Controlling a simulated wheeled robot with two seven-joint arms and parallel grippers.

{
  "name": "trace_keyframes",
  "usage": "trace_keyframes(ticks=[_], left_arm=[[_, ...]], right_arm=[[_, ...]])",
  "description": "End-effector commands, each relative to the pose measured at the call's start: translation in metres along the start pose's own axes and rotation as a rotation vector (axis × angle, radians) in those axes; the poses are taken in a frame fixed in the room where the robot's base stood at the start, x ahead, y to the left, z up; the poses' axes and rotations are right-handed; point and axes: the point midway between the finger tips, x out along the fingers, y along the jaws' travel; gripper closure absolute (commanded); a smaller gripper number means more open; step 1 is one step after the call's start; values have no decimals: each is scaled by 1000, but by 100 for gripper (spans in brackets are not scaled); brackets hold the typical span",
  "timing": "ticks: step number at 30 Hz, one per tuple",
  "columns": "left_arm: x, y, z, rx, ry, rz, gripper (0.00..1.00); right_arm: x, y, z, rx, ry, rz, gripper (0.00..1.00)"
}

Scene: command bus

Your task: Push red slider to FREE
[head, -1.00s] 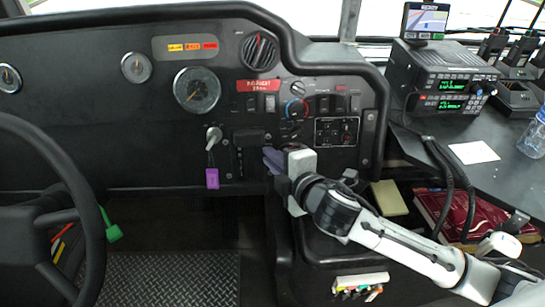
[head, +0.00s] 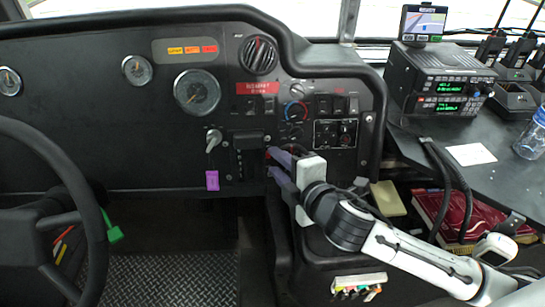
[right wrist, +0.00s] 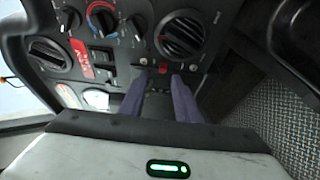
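The small red slider (right wrist: 164,69) shows in the right wrist view on the dark dash panel, just beyond and between my fingertips. No FREE marking is legible. My right gripper (head: 270,160) reaches in from the right in the head view, at the lower middle of the dash. Its two purple fingers are spread apart with nothing between them. In the right wrist view the gripper (right wrist: 158,80) has one finger to each side of the slider; I cannot tell whether either touches it. My left gripper is not in view.
A key switch with a purple tag (head: 212,180) and a black lever panel (head: 248,155) are left of the right gripper. The steering wheel (head: 85,215) is far left; a radio (head: 445,80) is right.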

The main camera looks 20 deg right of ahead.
Motion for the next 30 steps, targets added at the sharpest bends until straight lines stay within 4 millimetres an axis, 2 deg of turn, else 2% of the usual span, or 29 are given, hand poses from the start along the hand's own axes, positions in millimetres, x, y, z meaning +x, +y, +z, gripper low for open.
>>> trace_keyframes(ticks=[1,6,12,30], left_arm=[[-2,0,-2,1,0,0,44],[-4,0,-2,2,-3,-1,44],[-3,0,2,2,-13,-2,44],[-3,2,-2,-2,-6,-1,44]], right_arm=[[-12,0,0,-1,1,-3,70],[-45,0,0,-1,1,-2,70],[-66,1,0,-1,0,0,70],[-70,-1,1,12,-5,-4,70]])
